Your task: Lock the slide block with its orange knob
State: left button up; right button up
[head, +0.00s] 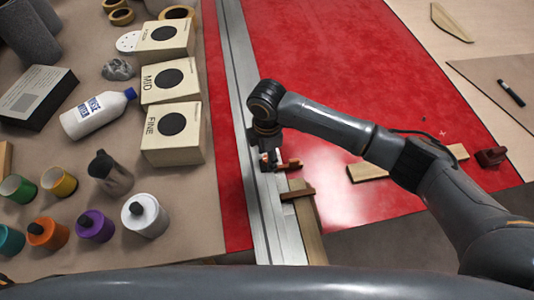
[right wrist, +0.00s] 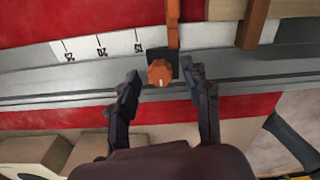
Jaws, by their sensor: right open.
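In the right wrist view, the round orange knob (right wrist: 160,73) sits on the small dark slide block (right wrist: 158,55) on the grey metal rail. A pale mark shows on the knob's lower part. A flat orange bar (right wrist: 173,22) runs up from the block. My right gripper (right wrist: 162,77) is open, one finger on each side of the knob with gaps between; I cannot tell its height over the knob. In the head view, my right gripper (head: 267,146) points down at the rail and hides the knob. My left gripper is not in view.
The metal rail (head: 243,78) runs along the red panel (head: 340,50). A numbered white scale (right wrist: 90,48) lies beside the block. A wooden strip with a brown crosspiece (head: 298,194) is near the gripper.

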grip_shut()
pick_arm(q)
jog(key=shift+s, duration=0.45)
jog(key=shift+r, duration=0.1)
